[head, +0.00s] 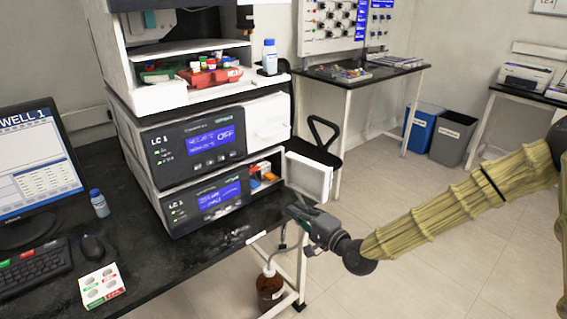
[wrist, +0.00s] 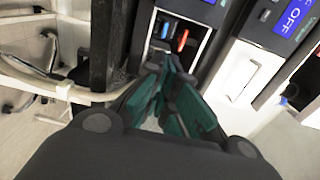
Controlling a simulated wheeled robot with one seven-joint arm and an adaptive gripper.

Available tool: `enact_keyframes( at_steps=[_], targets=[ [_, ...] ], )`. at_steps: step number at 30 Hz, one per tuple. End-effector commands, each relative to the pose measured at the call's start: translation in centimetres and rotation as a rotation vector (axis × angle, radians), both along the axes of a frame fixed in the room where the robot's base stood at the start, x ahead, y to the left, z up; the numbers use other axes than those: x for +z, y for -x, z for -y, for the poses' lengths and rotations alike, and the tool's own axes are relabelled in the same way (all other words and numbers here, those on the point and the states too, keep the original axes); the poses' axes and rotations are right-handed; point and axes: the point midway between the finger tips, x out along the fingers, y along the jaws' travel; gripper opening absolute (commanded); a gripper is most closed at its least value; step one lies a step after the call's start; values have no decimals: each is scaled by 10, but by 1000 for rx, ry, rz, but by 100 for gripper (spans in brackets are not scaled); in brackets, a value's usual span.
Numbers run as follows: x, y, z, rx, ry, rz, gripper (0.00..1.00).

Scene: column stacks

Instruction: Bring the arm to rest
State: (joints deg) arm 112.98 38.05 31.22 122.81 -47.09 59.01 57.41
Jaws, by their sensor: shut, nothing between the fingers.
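My gripper (head: 297,212) is at the right end of the black bench, in front of the open compartment of the lower instrument. The arm reaches in from the right side of the head view. In the wrist view, the green fingers of my gripper (wrist: 168,88) come together at the tips with nothing between them. The lower LC instrument (head: 205,192) has its small door (head: 309,177) swung open. Red, orange and white items (head: 264,174) show inside its compartment, and red and blue ones (wrist: 182,40) show there in the wrist view.
The black bench (head: 150,235) holds a monitor (head: 38,165), a mouse (head: 92,247), a white card (head: 101,287) and a small bottle (head: 99,203). A brown bottle (head: 270,287) stands below the bench end. The floor (head: 400,270) under the arm looks clear. Bins (head: 452,138) stand farther back.

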Motion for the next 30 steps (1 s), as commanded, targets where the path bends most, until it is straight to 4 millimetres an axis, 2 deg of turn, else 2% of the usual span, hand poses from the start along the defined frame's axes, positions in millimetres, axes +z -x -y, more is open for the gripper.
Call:
enact_keyframes(
  at_steps=[4, 7, 11, 16, 21, 24, 30],
  targets=[
    [-23, 15, -9, 15, 61, -44, 0],
    [-60, 39, -17, 37, 164, -110, 0],
    [-118, 87, -21, 87, 339, -214, 0],
    [-184, 159, -12, 177, 580, -342, 0],
    [-233, 240, 15, 295, 826, -463, 0],
    [-253, 289, 39, 377, 970, -532, 0],
    [-268, 378, 94, 550, 1229, -655, 0]
  ],
)
